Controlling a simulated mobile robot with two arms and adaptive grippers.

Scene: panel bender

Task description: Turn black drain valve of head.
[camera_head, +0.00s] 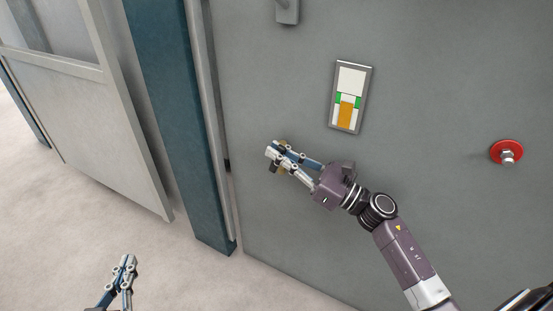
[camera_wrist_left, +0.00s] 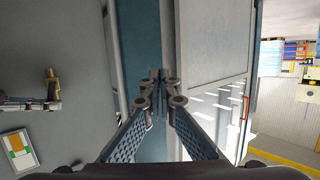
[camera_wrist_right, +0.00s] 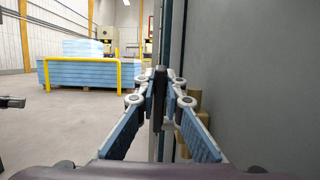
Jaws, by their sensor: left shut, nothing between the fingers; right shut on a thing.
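The drain valve is on the grey panel, mostly hidden by my right gripper in the head view. Its brass body (camera_wrist_right: 194,104) shows beside the fingers in the right wrist view, and also in the left wrist view (camera_wrist_left: 53,83). Its black handle (camera_wrist_right: 159,94) stands upright between the right fingertips. My right gripper (camera_head: 273,153) is shut on this handle. My left gripper (camera_head: 127,263) is shut and empty, low at the left in the head view, well away from the valve.
A sight gauge (camera_head: 350,97) with an orange and white face is above the valve. A red round fitting (camera_head: 507,151) sits at the right of the grey panel (camera_head: 430,90). A blue post (camera_head: 178,120) and a light door (camera_head: 85,110) stand to the left. Pale floor is clear below.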

